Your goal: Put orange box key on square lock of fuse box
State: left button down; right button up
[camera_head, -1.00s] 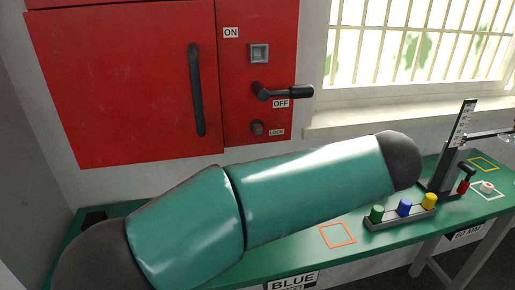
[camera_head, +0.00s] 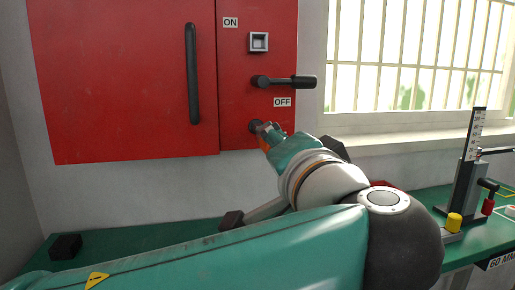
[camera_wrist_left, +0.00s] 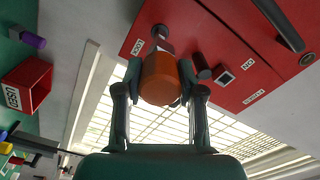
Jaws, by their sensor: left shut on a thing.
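The red fuse box (camera_head: 120,90) hangs on the wall. Its lock (camera_head: 255,126) is low on the right panel; in the wrist view the lock (camera_wrist_left: 160,31) shows beside the LOCK label. A grey square socket (camera_head: 258,42) sits higher, near ON. My left gripper (camera_head: 270,134) is at the lock, shut on the orange box key (camera_head: 264,144). In the wrist view the orange key (camera_wrist_left: 160,80) is between both fingers, its narrow end pointing at the lock, close to it. I cannot tell whether they touch. My right gripper is out of view.
A black lever (camera_head: 285,82) at OFF juts out above the lock. A long door handle (camera_head: 192,75) is to the left. A gauge stand (camera_head: 472,155) and a yellow cylinder (camera_head: 453,222) stand on the green table. A red USED bin (camera_wrist_left: 24,86) shows in the wrist view.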

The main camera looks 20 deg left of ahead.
pick_arm(q)
jog(key=shift+x, duration=1.3)
jog(key=shift+r, duration=0.1)
jog(key=shift+w+a, duration=0.1)
jog(key=shift+w, duration=0.1)
dwell(0.3)
jog(key=shift+w+a, duration=0.4)
jog(key=shift+w, duration=0.2)
jog(key=shift+w+a, duration=0.35)
jog(key=shift+w, duration=0.15)
dwell(0.4)
jog(key=c, duration=0.6)
grip_release()
